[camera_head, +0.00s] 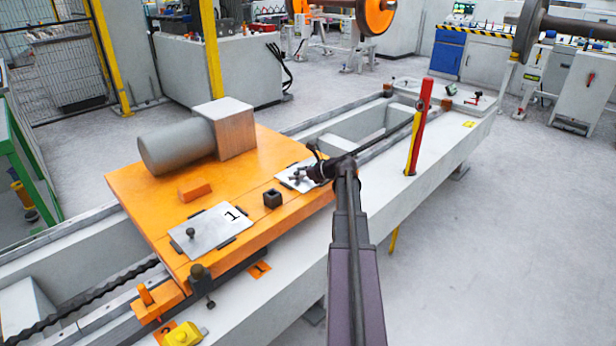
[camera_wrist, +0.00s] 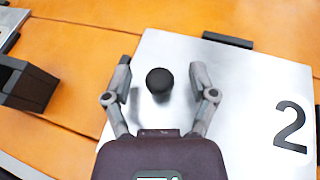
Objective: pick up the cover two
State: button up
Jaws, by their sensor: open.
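The cover two is a flat silvery plate with a black "2" and a dark round knob. In the head view the cover two (camera_head: 288,178) lies on the orange platform, partly hidden by my gripper (camera_head: 312,174). In the wrist view the cover two (camera_wrist: 240,110) fills the middle and right, with its knob (camera_wrist: 159,80) standing up. My gripper (camera_wrist: 162,82) is open, with one finger on each side of the knob. I see gaps between the fingers and the knob. I cannot tell the exact height of the fingertips above the plate.
A similar plate marked "1" (camera_head: 212,228) lies nearer on the orange platform (camera_head: 150,215). A small dark block (camera_head: 272,198) sits between the plates; a grey cylinder (camera_head: 176,147) and box (camera_head: 230,128) stand behind. A red and yellow post (camera_head: 418,125) rises to the right.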

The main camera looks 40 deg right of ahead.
dwell(0.5)
grip_shut()
jog(key=shift+r, duration=0.2)
notch_tip(320, 180, up, 4)
jog(key=p, duration=0.4)
jog(key=shift+f, duration=0.25)
jog(key=s+d+r+p, duration=0.1)
jog(key=s+d, duration=1)
jog(key=shift+s, duration=0.25)
